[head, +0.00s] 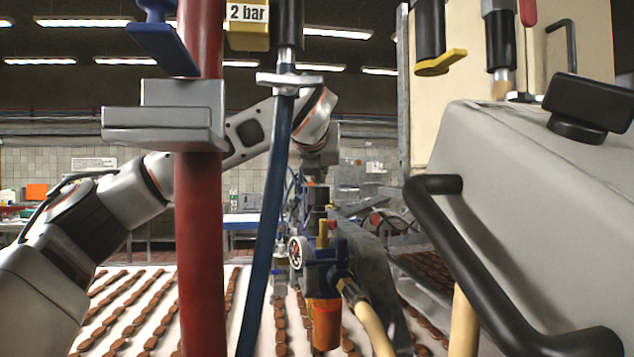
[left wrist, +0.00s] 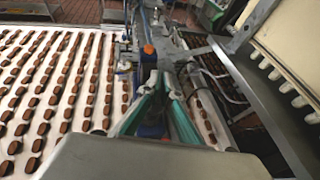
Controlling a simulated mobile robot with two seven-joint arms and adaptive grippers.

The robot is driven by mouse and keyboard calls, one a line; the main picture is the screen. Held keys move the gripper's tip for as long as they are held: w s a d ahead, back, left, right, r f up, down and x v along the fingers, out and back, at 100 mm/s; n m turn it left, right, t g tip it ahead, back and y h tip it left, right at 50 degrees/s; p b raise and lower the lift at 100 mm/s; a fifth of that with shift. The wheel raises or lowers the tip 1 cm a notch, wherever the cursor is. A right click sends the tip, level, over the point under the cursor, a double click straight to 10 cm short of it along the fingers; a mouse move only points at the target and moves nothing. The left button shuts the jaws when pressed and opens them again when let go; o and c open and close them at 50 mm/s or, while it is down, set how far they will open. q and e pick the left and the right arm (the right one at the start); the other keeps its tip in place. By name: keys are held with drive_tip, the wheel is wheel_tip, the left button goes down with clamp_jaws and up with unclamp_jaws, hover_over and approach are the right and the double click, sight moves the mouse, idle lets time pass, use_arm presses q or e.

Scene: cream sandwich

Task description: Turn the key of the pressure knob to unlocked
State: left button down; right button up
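The pressure regulator (head: 325,270) with its blue body, round white gauge (head: 296,252) and orange bowl (head: 325,325) stands at the centre of the head view. A brass-coloured piece (head: 323,233) sits on top of it. I cannot make out the key or its position. My left arm reaches behind the red pipe, and its gripper (head: 318,195) points down just above the regulator, small and dark. In the left wrist view my left gripper (left wrist: 160,82) shows two teal-lined fingers with a narrow gap between the tips. Whether they touch the knob is unclear. My right gripper is out of view.
A thick red pipe (head: 200,250) and a dark blue hose (head: 265,220) stand close in front. A grey housing with a black handle (head: 480,270) fills the right. A white conveyor (head: 140,310) with rows of brown biscuits runs below.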

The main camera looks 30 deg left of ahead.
use_arm(q)
drive_tip(key=shift+d+r+n+g+y, duration=0.1)
drive_tip(key=shift+d+n+g+y, duration=0.1)
drive_tip(key=shift+n+g+y, duration=0.55)
drive_tip(key=shift+n+y, duration=0.55)
drive_tip(key=shift+y, duration=0.1)
drive_tip(key=shift+w+d+n+g+y+p, duration=0.15)
drive_tip(key=shift+n+g+y+p, duration=0.15)
drive_tip(key=shift+n+g+y, duration=1)
drive_tip(key=c, duration=2.3)
unclamp_jaws()
drive_tip(key=shift+t, duration=0.25)
